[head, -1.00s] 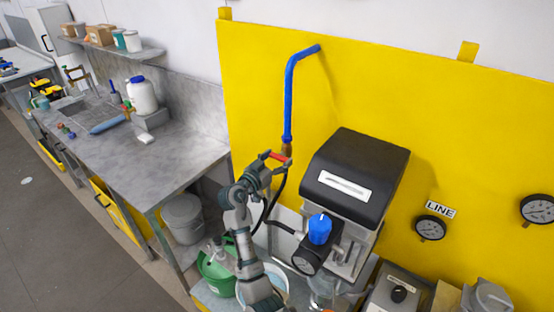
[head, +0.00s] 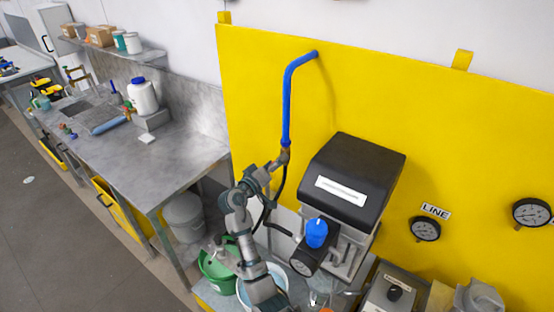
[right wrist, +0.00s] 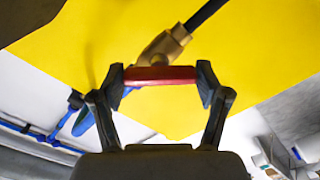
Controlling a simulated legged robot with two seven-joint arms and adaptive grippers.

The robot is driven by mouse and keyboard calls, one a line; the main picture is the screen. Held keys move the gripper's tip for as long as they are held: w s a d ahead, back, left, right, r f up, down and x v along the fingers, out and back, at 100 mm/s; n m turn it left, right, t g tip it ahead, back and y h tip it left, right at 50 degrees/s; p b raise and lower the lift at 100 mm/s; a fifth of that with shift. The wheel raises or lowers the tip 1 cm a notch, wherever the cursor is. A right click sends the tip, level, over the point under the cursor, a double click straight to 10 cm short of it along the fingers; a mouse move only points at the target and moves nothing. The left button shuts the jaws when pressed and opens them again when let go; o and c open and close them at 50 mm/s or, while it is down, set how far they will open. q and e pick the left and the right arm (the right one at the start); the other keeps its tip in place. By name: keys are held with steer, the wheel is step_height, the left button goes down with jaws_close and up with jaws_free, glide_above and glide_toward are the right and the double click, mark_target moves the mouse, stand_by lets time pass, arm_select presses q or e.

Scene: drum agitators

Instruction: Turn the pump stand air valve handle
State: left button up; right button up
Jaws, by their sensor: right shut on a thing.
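The air valve is a brass fitting (head: 285,154) at the lower end of the blue pipe (head: 287,105). It also shows in the right wrist view (right wrist: 165,47), with a black hose running up from it. Its red handle (right wrist: 160,76) lies crosswise between the fingertips of my right gripper (right wrist: 160,83), which is shut on it. In the head view my right gripper (head: 268,168) is at the valve, and the red handle is hidden there. My left gripper is not in view.
A black-topped pump unit (head: 352,170) with a blue knob (head: 316,233) stands right of my arm. A green bucket (head: 215,270) and a grey bucket (head: 184,215) are below. The yellow panel (head: 420,120) is close behind the valve. A steel bench (head: 160,165) stands left.

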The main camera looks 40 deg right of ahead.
steer(key=shift+w+a+f+n+p, duration=0.15)
steer(key=shift+n+p, duration=0.45)
steer(key=shift+n, duration=1.55)
steer(key=shift+f+n+p, duration=0.2)
steer(key=shift+n+p, duration=0.35)
steer(key=shift+n, duration=1.6)
steer(key=shift+f, duration=0.15)
steer(key=o, duration=1.2)
steer(key=shift+a, duration=0.1)
steer(key=shift+c, duration=0.2)
steer(key=v, duration=1.2)
steer(key=shift+w, duration=0.25)
